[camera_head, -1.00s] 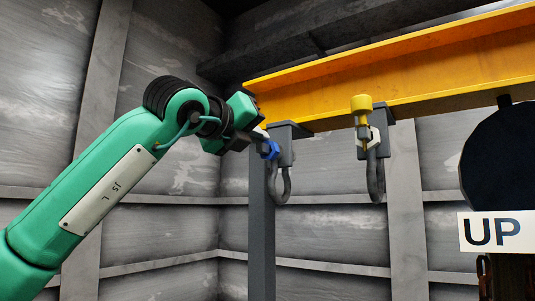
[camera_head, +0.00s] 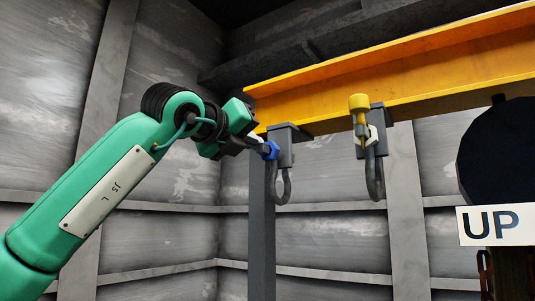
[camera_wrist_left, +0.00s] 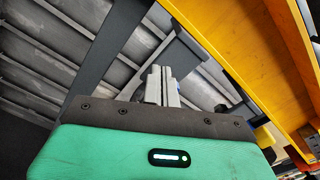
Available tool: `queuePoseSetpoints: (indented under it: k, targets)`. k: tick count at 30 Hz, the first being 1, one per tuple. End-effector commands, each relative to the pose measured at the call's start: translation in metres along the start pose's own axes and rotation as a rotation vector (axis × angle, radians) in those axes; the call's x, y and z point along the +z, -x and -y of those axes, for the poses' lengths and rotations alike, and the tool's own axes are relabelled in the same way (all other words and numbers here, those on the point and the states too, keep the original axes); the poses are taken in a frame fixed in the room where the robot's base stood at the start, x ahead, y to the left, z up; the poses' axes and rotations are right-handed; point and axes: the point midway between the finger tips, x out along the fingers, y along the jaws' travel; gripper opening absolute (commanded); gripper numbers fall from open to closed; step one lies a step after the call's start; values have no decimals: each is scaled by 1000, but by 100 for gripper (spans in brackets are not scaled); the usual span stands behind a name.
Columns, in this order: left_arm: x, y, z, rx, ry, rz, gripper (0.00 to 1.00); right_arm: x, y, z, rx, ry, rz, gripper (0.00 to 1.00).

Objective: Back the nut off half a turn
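A blue nut (camera_head: 270,150) sits at the left grey hanger bracket (camera_head: 285,146), under the near end of the yellow beam. My left gripper (camera_head: 256,146) comes in from the left with its fingertips at or just beside the nut. I cannot tell whether they touch it. In the left wrist view its two grey fingers (camera_wrist_left: 162,84) lie close together with a narrow gap. I see no nut between them there, and what their tips hold is unclear. A small blue patch (camera_wrist_left: 264,136) shows to their right. My right gripper is in no view.
A second hanger (camera_head: 374,160) carries a yellow-capped bolt (camera_head: 359,104) and a pale nut (camera_head: 372,134). The yellow beam (camera_head: 400,75) runs above both hangers. A grey post (camera_head: 261,230) stands below. A dark round body and an UP sign (camera_head: 495,225) are at right.

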Motion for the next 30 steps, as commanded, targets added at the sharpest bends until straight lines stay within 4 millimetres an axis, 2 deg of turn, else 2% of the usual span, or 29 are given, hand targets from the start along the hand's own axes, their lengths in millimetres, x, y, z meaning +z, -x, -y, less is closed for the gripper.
queuePoseSetpoints:
  k: [17, 30]
  targets:
    - [-1, 0, -2, 0, 0, -2, 0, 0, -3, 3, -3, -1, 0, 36]
    - [6, 4, -6, -1, 1, 0, 0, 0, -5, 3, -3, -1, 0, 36]
